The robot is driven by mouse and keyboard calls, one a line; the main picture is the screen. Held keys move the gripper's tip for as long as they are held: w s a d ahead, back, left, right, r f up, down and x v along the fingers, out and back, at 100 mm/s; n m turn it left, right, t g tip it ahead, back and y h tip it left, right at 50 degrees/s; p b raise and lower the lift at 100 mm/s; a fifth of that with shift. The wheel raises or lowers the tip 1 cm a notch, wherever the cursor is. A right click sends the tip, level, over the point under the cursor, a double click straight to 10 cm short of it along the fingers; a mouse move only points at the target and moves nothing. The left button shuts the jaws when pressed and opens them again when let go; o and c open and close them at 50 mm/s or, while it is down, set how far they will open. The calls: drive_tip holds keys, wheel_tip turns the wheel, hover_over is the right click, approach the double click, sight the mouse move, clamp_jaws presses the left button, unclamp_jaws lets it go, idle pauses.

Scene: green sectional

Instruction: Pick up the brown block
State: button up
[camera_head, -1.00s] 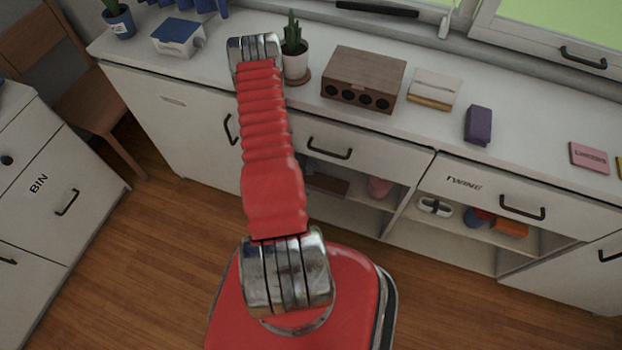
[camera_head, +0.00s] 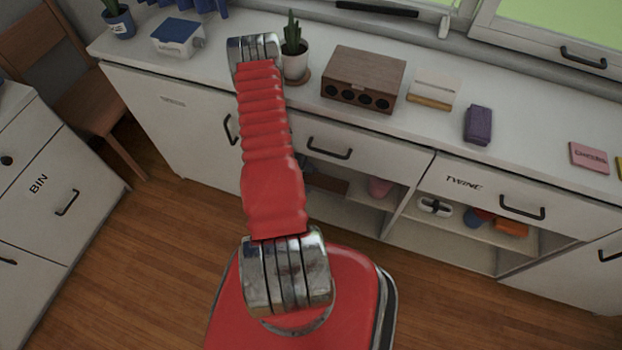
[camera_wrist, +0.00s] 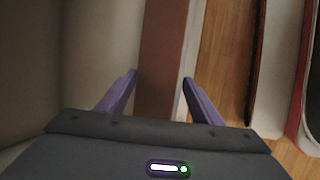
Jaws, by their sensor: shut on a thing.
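The brown block (camera_wrist: 162,40) is a long brown bar in the wrist view, running up from between my gripper's two purple fingers. My gripper (camera_wrist: 158,80) is shut on it, with one finger on each side. In the head view a brown piece (camera_head: 328,184) shows in the open shelf below the drawer, just right of my red arm; it looks like the same block. My gripper is hidden behind the arm in the head view.
The white cabinet's open shelf also holds a pink thing (camera_head: 380,187) to the right. A drawer handle (camera_head: 328,148) sticks out above. On the counter stand a potted plant (camera_head: 295,62) and a wooden speaker box (camera_head: 363,78). Wooden floor is clear at left.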

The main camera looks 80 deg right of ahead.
idle(0.3)
drive_tip(key=shift+r, duration=0.2)
drive_tip(key=shift+w+a, duration=0.25)
drive_tip(key=w+a, duration=1.1)
drive_tip(key=a, duration=0.1)
drive_tip(key=shift+w+a, duration=0.35)
drive_tip(key=shift+a, duration=0.05)
